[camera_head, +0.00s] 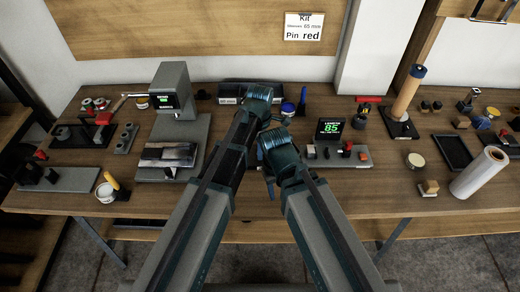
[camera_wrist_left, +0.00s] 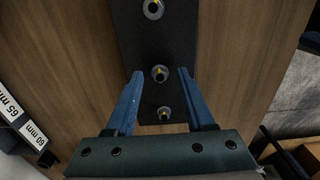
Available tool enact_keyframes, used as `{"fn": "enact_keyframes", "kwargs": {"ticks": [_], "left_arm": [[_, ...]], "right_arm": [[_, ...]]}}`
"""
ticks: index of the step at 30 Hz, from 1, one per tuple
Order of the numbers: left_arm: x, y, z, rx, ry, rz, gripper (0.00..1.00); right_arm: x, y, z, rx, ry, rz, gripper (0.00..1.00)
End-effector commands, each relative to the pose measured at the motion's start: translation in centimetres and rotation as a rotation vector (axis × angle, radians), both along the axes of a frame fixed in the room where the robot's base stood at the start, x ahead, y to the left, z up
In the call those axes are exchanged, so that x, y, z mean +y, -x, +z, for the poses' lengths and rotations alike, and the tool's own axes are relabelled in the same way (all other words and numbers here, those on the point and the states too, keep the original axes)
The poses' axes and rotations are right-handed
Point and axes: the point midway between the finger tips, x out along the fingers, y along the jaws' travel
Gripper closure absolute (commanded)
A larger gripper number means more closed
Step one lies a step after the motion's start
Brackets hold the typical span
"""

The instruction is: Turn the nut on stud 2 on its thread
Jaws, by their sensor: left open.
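In the left wrist view a dark plate (camera_wrist_left: 135,40) carries three studs in a row. The middle stud, with its nut (camera_wrist_left: 160,74), stands between the fingertips of my left gripper (camera_wrist_left: 160,72). The two blue fingers are open, with a gap on each side of this nut. Another stud with a nut (camera_wrist_left: 153,9) is at the top edge, and a smaller-looking one (camera_wrist_left: 164,113) lies between the finger bases. The studs bear no visible numbers. In the head view my arms hide the plate, and my right gripper's fingers cannot be made out.
Labels reading 65 mm and 60 mm (camera_wrist_left: 20,120) lie left of the plate. In the head view, a grey machine (camera_head: 175,92) stands left of my arms. A display reading 85 (camera_head: 331,129), a white roll (camera_head: 479,172) and a black tray (camera_head: 453,152) are to the right.

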Motion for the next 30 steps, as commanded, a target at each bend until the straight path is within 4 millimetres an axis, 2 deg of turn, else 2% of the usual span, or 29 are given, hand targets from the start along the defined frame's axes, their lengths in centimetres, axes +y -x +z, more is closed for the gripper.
{"fn": "enact_keyframes", "kwargs": {"ticks": [2,10,23,30], "left_arm": [[0.0,0.0,0.04,0.0,0.0,0.0,0.5],[0.0,0.0,0.03,0.0,0.0,0.0,0.98],[0.0,0.0,0.02,0.0,0.0,-0.026,1.0],[0.01,0.0,0.02,0.0,0.0,-0.161,1.0]], "right_arm": [[0.0,0.0,0.03,0.0,0.0,0.0,0.5],[0.0,0.0,0.03,0.0,0.0,0.0,0.5],[0.0,0.0,0.02,0.0,0.0,0.0,0.5],[0.0,0.0,0.02,0.0,0.0,0.0,0.5]]}}
